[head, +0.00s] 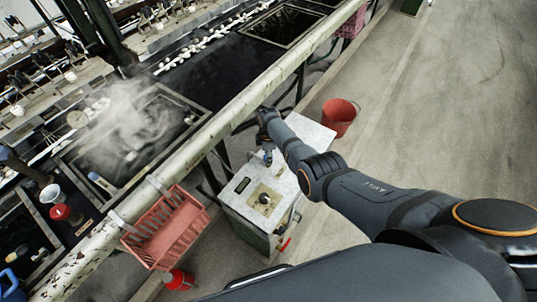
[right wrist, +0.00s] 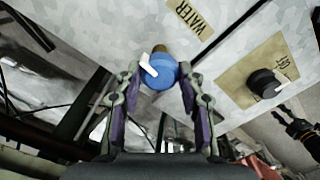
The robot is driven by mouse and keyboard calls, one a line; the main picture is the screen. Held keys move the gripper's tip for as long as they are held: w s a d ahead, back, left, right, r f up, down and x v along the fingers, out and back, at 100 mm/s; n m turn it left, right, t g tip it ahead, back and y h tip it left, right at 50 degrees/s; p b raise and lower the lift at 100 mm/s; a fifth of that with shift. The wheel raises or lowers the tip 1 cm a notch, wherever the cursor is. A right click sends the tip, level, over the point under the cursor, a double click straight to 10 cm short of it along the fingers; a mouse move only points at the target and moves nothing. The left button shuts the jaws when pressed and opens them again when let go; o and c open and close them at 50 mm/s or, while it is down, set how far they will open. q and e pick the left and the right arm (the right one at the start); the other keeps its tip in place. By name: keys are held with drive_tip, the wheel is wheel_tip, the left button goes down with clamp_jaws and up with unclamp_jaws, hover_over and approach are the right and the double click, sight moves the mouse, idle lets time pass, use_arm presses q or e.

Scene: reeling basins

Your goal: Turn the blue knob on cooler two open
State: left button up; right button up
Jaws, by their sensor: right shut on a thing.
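The blue knob (right wrist: 163,76) has a white pointer (right wrist: 148,65) directed up and left in the right wrist view. A brass-coloured part shows just behind it. My right gripper (right wrist: 160,80) is shut on the blue knob, with one finger at each side. In the head view my right arm reaches down to the cooler (head: 239,207), a pale-topped box. My right gripper (head: 267,154) is small there, at the cooler's far edge. A WATER label (right wrist: 190,15) is beside the knob. No cooler number is readable.
A black knob (right wrist: 264,83) with a white pointer sits on a tan plate on the cooler. A red bucket (head: 339,117) stands behind. A red crate (head: 166,228) hangs from the long pale pipe (head: 215,128). Steaming basins lie beyond. Floor at right is clear.

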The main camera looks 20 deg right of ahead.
drive_tip(key=shift+n, duration=0.6)
drive_tip(key=o, duration=1.2)
wheel_tip(320, 180, up, 12)
